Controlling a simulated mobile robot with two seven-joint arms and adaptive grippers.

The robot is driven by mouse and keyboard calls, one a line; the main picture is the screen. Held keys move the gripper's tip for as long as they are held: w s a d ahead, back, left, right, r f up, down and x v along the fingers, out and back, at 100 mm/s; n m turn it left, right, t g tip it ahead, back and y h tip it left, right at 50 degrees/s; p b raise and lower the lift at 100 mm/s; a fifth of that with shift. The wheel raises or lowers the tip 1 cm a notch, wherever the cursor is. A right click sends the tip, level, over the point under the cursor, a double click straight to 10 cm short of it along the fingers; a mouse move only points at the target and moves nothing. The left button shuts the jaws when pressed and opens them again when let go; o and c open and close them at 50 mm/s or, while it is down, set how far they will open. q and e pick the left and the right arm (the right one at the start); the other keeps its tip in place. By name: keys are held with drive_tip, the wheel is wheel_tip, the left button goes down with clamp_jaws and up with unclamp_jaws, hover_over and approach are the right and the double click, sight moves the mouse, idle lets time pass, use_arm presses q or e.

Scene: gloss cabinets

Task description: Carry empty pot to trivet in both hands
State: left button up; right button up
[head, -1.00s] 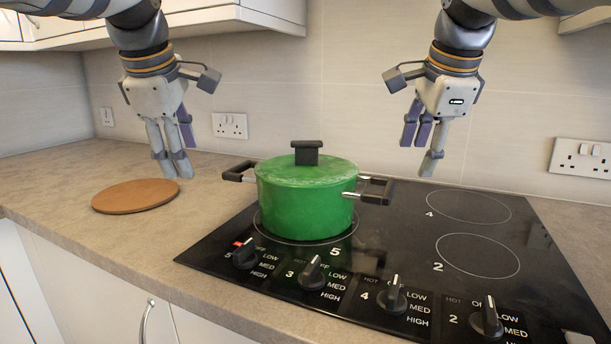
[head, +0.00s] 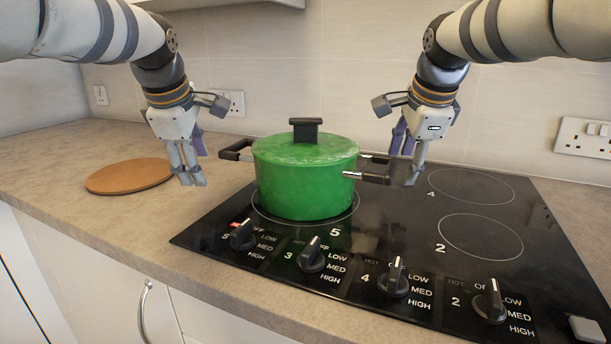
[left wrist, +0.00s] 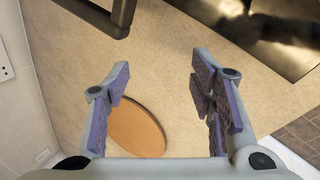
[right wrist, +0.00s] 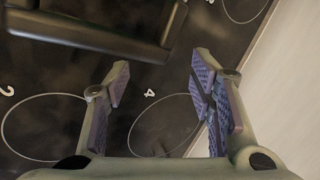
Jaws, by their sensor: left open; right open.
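The green pot (head: 305,180), lid on, stands on the hob's front-left ring 5. Its left handle (head: 235,150) also shows in the left wrist view (left wrist: 98,16). Its right handle (head: 365,177) also shows in the right wrist view (right wrist: 90,30). The round brown trivet (head: 128,176) lies bare on the counter at left. My left gripper (head: 192,176) is open and empty, left of the left handle. My right gripper (head: 404,166) is open at the outer end of the right handle; the handle is not between its fingers. The pot's inside is hidden.
The black hob (head: 405,225) has several knobs (head: 311,254) along its front. Its right rings are bare. Counter (head: 220,178) is clear between trivet and hob. The tiled wall (head: 340,75) with sockets (head: 585,137) rises behind.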

use_arm(q)
drive_tip(key=x, duration=0.4)
drive_tip(key=shift+w+f, duration=0.2)
drive_tip(key=shift+f, duration=0.15)
use_arm(e)
drive_tip(key=x, duration=0.4)
drive_tip(key=shift+w+f, duration=0.2)
drive_tip(key=shift+f, duration=0.1)
use_arm(q)
drive_tip(key=shift+w+d, duration=0.1)
drive_tip(key=shift+d, duration=0.25)
use_arm(e)
drive_tip(key=shift+w+a, duration=0.1)
drive_tip(key=shift+a, duration=0.25)
use_arm(q)
drive_tip(key=shift+d, duration=0.4)
use_arm(e)
drive_tip(key=shift+a, duration=0.4)
